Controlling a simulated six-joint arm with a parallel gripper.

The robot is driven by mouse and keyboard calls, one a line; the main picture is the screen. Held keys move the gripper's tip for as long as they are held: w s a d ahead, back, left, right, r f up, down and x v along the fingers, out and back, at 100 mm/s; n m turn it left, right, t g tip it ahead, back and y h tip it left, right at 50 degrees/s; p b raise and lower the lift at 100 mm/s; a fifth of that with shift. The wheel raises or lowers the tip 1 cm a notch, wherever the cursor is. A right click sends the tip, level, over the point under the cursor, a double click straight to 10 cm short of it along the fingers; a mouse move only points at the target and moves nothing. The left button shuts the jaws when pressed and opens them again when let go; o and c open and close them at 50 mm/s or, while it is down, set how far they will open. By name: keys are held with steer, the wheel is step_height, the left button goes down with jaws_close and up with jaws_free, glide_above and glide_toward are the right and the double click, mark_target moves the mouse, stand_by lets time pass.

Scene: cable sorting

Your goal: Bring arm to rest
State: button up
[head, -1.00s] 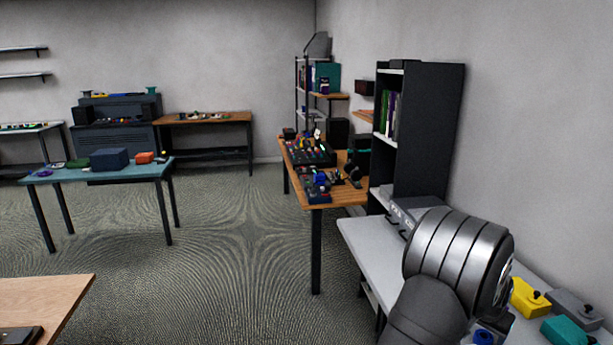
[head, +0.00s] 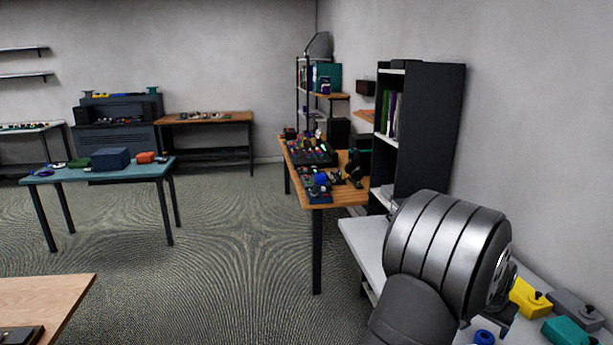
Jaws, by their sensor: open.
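My arm fills the lower right of the head view, with a ribbed grey metal link above the white bench (head: 362,250). A small dark part of my gripper (head: 503,312) shows past the link's lower right side, above the bench. The link hides most of it, and nothing is seen held in it; it is open. A blue ring-shaped item (head: 484,337) lies on the bench below the gripper, apart from it.
A yellow box (head: 528,298), a grey box (head: 575,308) and a teal box (head: 566,332) stand right of my arm. A black shelf unit (head: 430,130) rises behind it. A cluttered wooden table (head: 342,192) stands further back.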

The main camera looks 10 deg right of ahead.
steer(key=x, duration=0.8)
steer(key=shift+d+f, duration=0.1)
steer(key=shift+f, duration=0.2)
step_height(320, 180, up, 5)
steer(key=shift+d+f, duration=0.1)
steer(key=shift+f, duration=0.05)
steer(key=s+r, duration=0.7)
steer(key=s, duration=0.5)
steer(key=n, duration=0.3)
glide_toward(483, 338)
steer(key=w+a+r, duration=0.1)
steer(key=w+r, duration=0.1)
steer(key=w, duration=0.1)
steer(key=w+a+n+t+y, duration=0.1)
steer(key=w+a+n+t, duration=0.1)
steer(key=w+a, duration=0.8)
steer(key=w+a+f+n+y, duration=0.2)
steer(key=w+a+n, duration=0.3)
steer(key=w+a, duration=1.6)
steer(key=a+f, duration=0.1)
steer(key=a, duration=0.2)
steer(key=shift+n, duration=0.3)
steer(key=shift+o, duration=0.4)
